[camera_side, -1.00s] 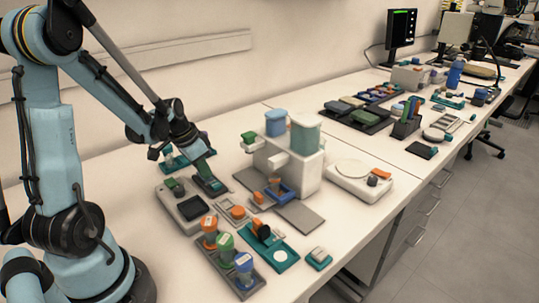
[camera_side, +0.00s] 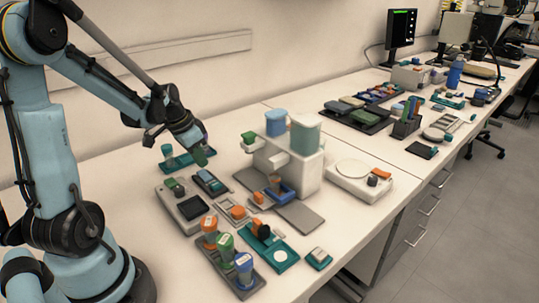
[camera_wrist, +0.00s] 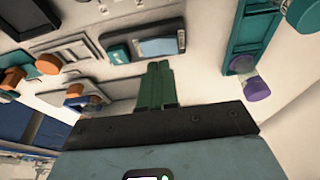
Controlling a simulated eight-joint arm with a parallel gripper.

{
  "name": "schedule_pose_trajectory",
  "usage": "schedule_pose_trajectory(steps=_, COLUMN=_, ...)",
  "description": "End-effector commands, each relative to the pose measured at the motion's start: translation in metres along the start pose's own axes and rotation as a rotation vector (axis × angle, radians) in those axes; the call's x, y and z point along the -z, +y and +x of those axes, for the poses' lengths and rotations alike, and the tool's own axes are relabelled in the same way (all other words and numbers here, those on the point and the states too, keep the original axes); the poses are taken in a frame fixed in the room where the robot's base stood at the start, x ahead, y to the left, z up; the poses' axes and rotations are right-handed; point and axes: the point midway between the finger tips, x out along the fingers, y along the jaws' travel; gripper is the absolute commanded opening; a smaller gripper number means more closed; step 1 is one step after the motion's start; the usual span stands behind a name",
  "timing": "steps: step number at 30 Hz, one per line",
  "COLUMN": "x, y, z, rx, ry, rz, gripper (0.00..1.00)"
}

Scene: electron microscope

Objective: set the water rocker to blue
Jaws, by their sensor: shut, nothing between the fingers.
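A rocker switch (camera_side: 212,184) in a dark frame lies on the bench in the side view, just below my gripper. It also shows in the wrist view (camera_wrist: 158,46), beyond the fingertips, with a blue-grey face on the right and a teal part on the left. No label on it is readable. My gripper (camera_side: 203,157) is above and behind the switch, apart from it. In the wrist view its two green fingers (camera_wrist: 157,66) are together and hold nothing.
A teal holder (camera_side: 180,160) stands behind the switch; its purple knob (camera_wrist: 257,88) shows in the wrist view. A grey box (camera_side: 187,208) with a dark recess sits in front. An orange-knobbed plate (camera_side: 238,212) and a white machine (camera_side: 295,170) stand to the right.

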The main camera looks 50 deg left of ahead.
Motion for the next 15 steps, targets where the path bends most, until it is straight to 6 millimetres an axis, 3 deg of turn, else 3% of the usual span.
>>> schedule_pose_trajectory(steps=15, x=0.004, y=0.013, z=-0.077, rx=0.0, ry=0.0, rz=0.0, gripper=0.0)
